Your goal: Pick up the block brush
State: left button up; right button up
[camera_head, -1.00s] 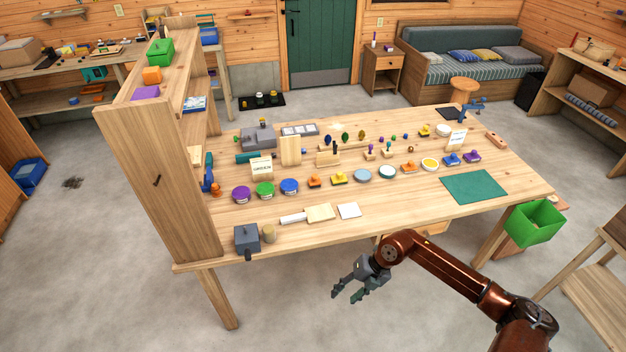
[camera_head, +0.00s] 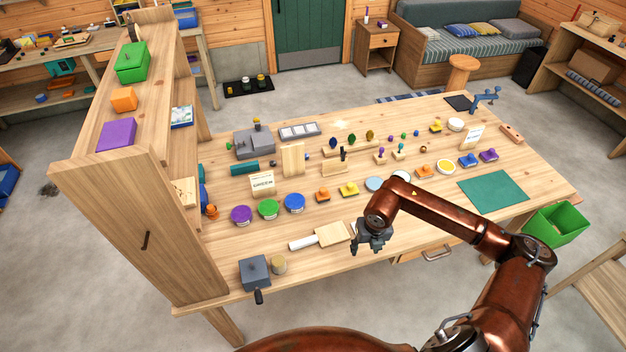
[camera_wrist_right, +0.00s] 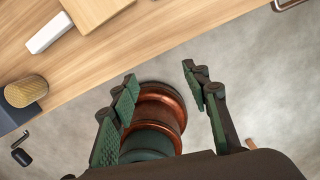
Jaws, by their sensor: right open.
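A flat piece with a pale wooden head (camera_head: 335,233) and a white narrower end (camera_head: 303,243) lies near the table's front edge; it looks like the block brush. In the right wrist view its head (camera_wrist_right: 95,8) and white end (camera_wrist_right: 50,32) show at the top left. A short tan cylinder (camera_head: 279,264) stands farther left beside a grey box; I cannot tell if it is a brush. My right gripper (camera_head: 369,248) is open and empty, right of the flat piece and apart from it. Its spread fingers (camera_wrist_right: 160,80) show in the wrist view. My left gripper is out of view.
A grey box with a handle (camera_head: 255,272) stands at the table's front left corner. A tall wooden shelf (camera_head: 140,215) rises at the left. Jars, stamps and inkpads stand behind the flat piece. A green mat (camera_head: 493,191) lies at the right, a green bin (camera_head: 556,226) beyond the table.

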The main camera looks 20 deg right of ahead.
aim_at(323, 194)
jog(key=i, duration=1.05)
